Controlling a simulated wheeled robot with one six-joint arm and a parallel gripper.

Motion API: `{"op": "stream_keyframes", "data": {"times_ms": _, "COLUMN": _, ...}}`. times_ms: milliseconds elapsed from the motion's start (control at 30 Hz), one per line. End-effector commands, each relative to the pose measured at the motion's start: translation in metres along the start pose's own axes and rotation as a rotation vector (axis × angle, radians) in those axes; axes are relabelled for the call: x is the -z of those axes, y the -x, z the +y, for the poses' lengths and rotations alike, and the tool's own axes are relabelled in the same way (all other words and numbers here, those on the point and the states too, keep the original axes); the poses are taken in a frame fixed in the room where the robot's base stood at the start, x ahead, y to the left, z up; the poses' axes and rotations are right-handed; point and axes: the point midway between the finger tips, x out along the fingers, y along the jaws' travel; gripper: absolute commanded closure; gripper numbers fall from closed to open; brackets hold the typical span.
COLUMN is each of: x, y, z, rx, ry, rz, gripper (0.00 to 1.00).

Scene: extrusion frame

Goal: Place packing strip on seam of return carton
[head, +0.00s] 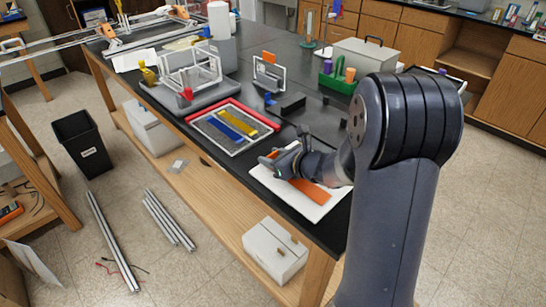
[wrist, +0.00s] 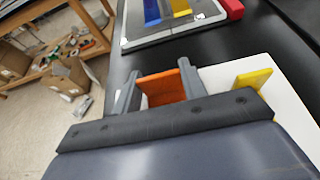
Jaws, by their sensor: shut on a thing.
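My gripper (head: 278,160) is low over a white board (head: 265,178) at the table's near edge. In the wrist view its two grey fingers (wrist: 160,90) are shut on an orange strip (wrist: 162,88). In the head view an orange strip (head: 313,191) shows on the board beside my wrist; I cannot tell whether it is the same piece. A yellow piece (wrist: 254,78) is at the board's edge, right of the fingers. No carton is clearly marked as the return carton; a white box with brown patches (head: 274,252) sits on the lower shelf.
A framed tray (head: 228,149) with blue (head: 226,131) and yellow (head: 243,121) strips lies beyond the board, a red bar (head: 196,109) along its edge. A black block (head: 290,105), a green caddy (head: 336,84) and a grey case (head: 362,58) stand farther back.

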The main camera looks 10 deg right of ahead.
Motion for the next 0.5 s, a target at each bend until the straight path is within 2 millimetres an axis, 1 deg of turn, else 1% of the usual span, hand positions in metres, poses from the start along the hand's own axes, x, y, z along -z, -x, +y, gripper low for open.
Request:
{"op": "stream_keyframes", "data": {"times_ms": 133, "x": 0.0041, "y": -0.0018, "z": 0.0, "rx": 0.0, "ry": 0.001, "rz": 0.0, "gripper": 0.81}}
{"op": "stream_keyframes", "data": {"times_ms": 167, "x": 0.003, "y": -0.0013, "z": 0.0, "rx": 0.0, "ry": 0.001, "rz": 0.0, "gripper": 0.58}}
{"op": "stream_keyframes", "data": {"times_ms": 400, "x": 0.0024, "y": -0.001, "z": 0.0, "rx": 0.0, "ry": 0.0, "rz": 0.0, "gripper": 0.39}}
{"op": "stream_keyframes", "data": {"times_ms": 500, "x": 0.0024, "y": -0.001, "z": 0.0, "rx": 0.0, "ry": 0.0, "rz": 0.0, "gripper": 0.38}}
